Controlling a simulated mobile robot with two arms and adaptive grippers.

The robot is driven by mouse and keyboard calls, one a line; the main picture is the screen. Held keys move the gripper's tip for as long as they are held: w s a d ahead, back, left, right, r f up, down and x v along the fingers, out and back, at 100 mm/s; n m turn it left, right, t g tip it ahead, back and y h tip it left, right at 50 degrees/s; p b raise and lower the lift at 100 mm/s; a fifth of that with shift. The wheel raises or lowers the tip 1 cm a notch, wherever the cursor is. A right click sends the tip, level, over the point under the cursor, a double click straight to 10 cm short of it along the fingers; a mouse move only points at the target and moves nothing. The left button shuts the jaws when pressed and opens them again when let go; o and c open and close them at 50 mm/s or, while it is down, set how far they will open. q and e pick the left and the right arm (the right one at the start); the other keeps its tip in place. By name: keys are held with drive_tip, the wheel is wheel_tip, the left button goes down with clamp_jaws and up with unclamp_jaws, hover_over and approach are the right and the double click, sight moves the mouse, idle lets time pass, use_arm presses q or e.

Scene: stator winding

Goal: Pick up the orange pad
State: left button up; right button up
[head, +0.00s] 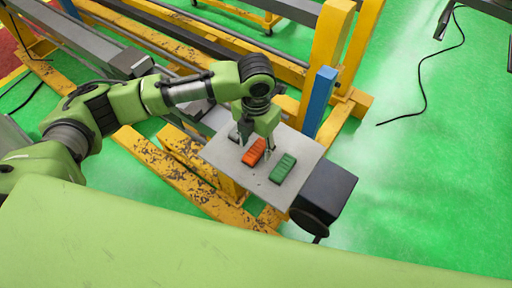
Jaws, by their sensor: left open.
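The orange pad (254,152) lies on a small grey plate (302,184), to the left of a green pad (283,168). My left gripper (254,148) comes down from above at the orange pad, its fingers pointing down at the plate. Its jaws are open. The fingertips are small in the head view, and I cannot tell whether they touch the pad. A dark item (234,135) lies at the plate's upper left, partly hidden by the gripper. My right gripper is not in view.
A blue post (321,100) and a yellow frame (333,45) stand just behind the plate. A black box (326,192) sits at the plate's right edge. Worn yellow beams (180,175) run below and left. Green floor at right is open except for a black cable (421,85).

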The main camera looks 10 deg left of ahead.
use_arm(q)
drive_tip(key=shift+f, duration=0.75)
drive_tip(key=c, duration=1.2)
drive_tip(key=shift+r, duration=0.1)
